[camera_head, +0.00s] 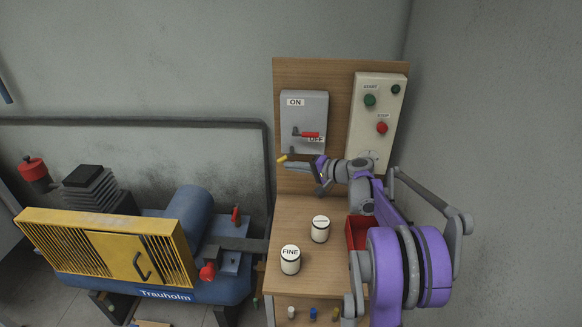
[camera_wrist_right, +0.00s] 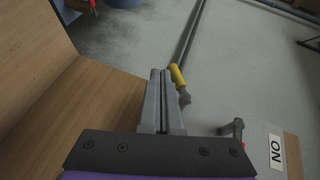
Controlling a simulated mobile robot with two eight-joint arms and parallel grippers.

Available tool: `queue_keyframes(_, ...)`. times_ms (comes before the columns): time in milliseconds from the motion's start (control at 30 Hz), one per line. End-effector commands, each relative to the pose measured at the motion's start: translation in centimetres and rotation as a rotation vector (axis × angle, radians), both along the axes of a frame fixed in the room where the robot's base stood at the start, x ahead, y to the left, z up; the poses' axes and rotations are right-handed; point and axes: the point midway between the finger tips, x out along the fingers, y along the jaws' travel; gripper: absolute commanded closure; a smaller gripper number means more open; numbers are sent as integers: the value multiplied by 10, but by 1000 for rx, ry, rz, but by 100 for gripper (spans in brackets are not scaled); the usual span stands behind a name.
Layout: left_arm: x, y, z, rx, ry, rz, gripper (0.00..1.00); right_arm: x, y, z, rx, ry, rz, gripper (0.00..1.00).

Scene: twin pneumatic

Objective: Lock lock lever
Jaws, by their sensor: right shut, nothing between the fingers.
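A small lever with a yellow grip (camera_head: 282,158) shows at the left edge of the wooden panel, below the grey switch box (camera_head: 312,108). In the right wrist view its yellow grip (camera_wrist_right: 177,77) is just right of my fingertips, with a grey end below it. My right gripper (camera_head: 290,162) is shut and empty, its fingertips close to the yellow grip; I cannot tell whether they touch. The ON label (camera_wrist_right: 275,150) shows in the wrist view. My left gripper is not in view.
A cream control box (camera_head: 377,115) with green and red buttons is on the panel. Two white canisters (camera_head: 290,260) (camera_head: 320,229) and a red bin (camera_head: 356,233) stand on the wooden top. A blue compressor with a yellow guard (camera_head: 110,250) stands at left.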

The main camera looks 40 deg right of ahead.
Motion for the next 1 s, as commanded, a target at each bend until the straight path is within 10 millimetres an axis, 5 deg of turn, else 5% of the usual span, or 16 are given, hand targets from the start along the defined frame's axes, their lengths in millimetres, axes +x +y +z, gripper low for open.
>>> queue_keyframes(500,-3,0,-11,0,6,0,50,-82,-32,23,0,1,-1,100)
queue_keyframes(1000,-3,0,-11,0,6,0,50,-91,-35,26,0,0,1,100)
